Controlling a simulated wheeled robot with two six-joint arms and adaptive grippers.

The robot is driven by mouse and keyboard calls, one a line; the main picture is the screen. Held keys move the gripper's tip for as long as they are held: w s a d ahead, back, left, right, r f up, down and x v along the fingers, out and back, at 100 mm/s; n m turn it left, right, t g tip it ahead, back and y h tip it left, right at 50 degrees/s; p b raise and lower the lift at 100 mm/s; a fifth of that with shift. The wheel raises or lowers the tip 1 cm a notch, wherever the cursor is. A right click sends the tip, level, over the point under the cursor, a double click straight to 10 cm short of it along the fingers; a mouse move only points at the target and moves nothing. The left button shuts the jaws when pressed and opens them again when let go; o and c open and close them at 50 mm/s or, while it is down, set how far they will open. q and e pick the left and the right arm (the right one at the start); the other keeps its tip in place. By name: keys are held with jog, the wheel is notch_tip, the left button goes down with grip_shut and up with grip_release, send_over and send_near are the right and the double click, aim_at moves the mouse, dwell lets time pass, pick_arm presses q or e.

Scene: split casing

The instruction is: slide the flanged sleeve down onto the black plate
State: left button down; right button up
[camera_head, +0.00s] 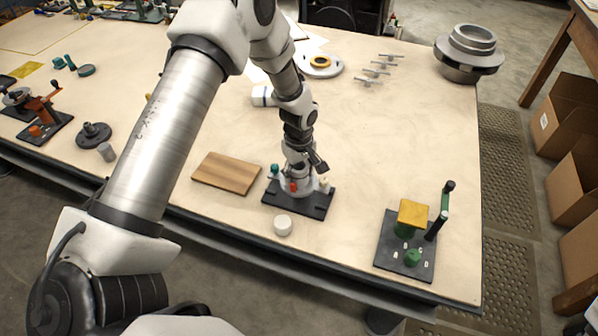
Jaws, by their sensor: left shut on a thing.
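The black plate (317,209) lies on the table near its front edge, at the middle of the view. My left gripper (301,176) reaches down over it from above. It is shut on what looks like the flanged sleeve (311,191), a pale round piece mostly hidden by the fingers. I cannot tell whether the sleeve touches the plate. A small red part and a teal knob (274,170) show beside it at the plate's left side. My right gripper is not in view.
A wooden board (227,173) lies left of the plate and a small white cylinder (283,225) stands in front. A dark base with green parts and a yellow block (413,214) stands to the right. A large grey flanged part (468,56) sits at the far right. The table behind the plate's right is clear.

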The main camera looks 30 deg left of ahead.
pick_arm(q)
jog(key=shift+f+b, duration=0.75)
jog(key=shift+f, duration=0.9)
dwell(0.9)
jog(key=shift+c, duration=1.7)
grip_release()
jog(key=shift+o, duration=0.5)
jog(key=shift+s, duration=0.1)
notch_tip(320, 180, up, 5)
jog(key=p, duration=0.4)
jog(key=shift+p, duration=0.3)
